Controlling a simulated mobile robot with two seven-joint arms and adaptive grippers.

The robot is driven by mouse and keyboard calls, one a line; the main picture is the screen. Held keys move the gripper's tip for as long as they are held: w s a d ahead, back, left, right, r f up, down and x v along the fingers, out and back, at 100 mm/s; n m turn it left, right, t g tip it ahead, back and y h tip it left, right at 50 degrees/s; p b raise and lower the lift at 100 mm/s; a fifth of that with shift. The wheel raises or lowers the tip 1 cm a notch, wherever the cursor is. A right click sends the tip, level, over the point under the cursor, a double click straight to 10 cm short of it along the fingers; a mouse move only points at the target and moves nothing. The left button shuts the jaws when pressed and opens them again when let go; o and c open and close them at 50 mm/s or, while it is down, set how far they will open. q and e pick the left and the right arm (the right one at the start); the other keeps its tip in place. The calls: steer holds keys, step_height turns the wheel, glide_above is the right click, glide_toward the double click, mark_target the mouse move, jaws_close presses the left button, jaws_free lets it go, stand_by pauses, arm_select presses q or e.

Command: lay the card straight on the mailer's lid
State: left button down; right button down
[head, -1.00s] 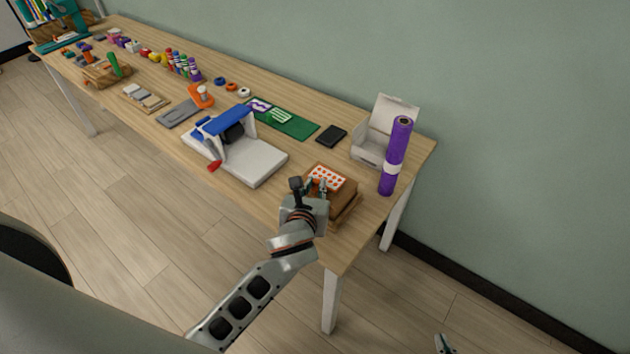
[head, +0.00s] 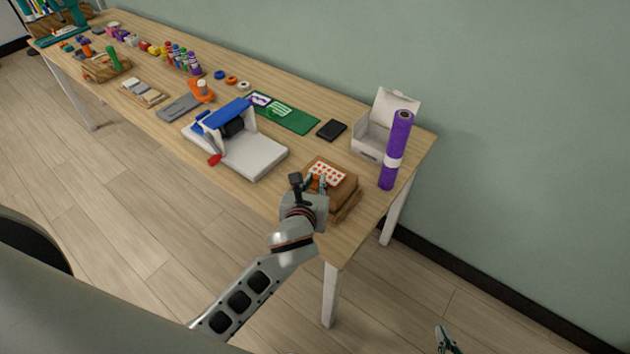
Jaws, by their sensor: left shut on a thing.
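The card (head: 328,173), white with orange-red marks, is at the top of the brown mailer (head: 343,193) near the table's right end. It looks roughly flat over the lid; I cannot tell whether it touches the lid. My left gripper (head: 309,184) is at the card's near left edge, shut on the card. Its fingers hide that edge and part of the mailer's near side. My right gripper (head: 445,341) shows only partly at the bottom edge, well away from the table, and its opening is unclear.
A purple roll (head: 397,150) stands upright right of the mailer, with an open white box (head: 372,140) behind it. A black flat item (head: 332,130) and a green mat (head: 296,121) lie farther back. A white press with a blue top (head: 255,160) stands to the left.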

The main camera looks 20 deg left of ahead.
arm_select(q)
steer(key=shift+f, duration=0.4)
stand_by(0.8)
steer(key=c, duration=1.9)
jaws_free()
steer(key=v, duration=1.2)
steer(key=shift+f, duration=0.1)
